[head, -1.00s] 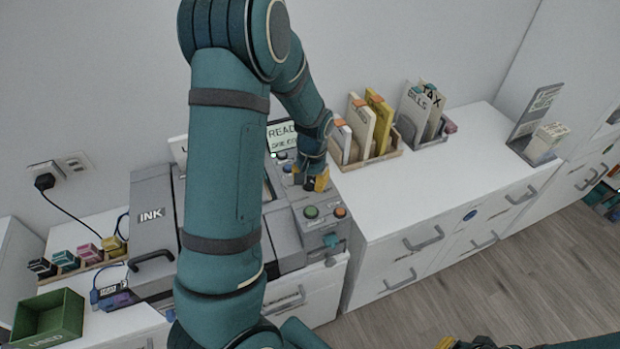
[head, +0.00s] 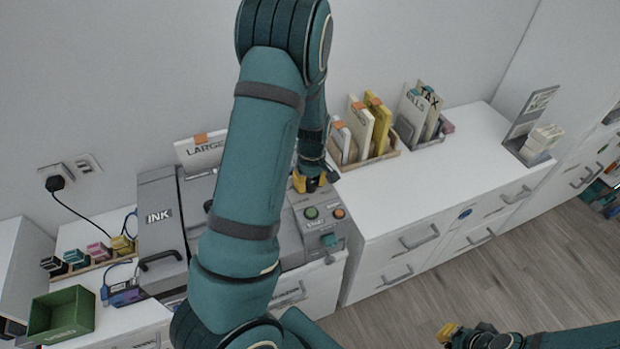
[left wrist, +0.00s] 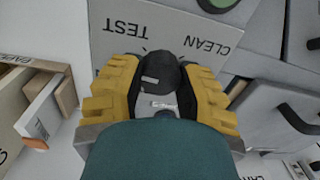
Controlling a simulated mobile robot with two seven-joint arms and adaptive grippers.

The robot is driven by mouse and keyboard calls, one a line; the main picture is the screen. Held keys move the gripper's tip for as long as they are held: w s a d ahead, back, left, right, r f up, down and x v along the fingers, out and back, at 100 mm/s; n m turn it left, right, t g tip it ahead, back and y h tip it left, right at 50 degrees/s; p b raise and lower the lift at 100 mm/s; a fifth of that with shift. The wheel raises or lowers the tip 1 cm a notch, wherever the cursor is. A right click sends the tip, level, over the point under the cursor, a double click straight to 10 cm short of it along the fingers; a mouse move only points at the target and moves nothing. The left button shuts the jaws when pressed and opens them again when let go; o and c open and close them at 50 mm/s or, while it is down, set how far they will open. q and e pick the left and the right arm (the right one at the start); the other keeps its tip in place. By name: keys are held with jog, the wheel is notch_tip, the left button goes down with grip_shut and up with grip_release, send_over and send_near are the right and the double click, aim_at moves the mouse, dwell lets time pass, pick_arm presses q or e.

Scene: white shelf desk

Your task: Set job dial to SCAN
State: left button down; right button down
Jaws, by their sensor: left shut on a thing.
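The job dial (left wrist: 158,72) is a dark round knob on the grey printer panel (left wrist: 125,35). In the left wrist view it sits between the yellow fingers of my left gripper (left wrist: 162,85), which is shut on it. Labels TEST and CLEAN show upside down on the panel beyond it; I see no SCAN label. In the head view my left gripper (head: 313,182) is at the panel's back part, and my arm covers the printer's screen. My right gripper (head: 452,332) is low at the right, away from the desk; its fingers are too small to judge.
A green button (head: 311,212) and an orange button (head: 338,213) are on the panel just in front of the dial. File holders (head: 372,155) stand to the right. The white desktop (head: 415,185) there is clear. A green bin (head: 60,315) is at the left.

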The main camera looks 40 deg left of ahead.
aim_at(310, 180)
pick_arm(q)
jog(key=n+p, duration=0.3)
jog(key=n, duration=0.2)
jog(key=shift+a+n, duration=0.1)
jog(key=shift+n, duration=0.3)
dwell(0.4)
jog(key=c, duration=0.5)
grip_release()
jog(key=shift+a, duration=0.1)
jog(key=r, duration=1.2)
jog(key=shift+w, duration=0.2)
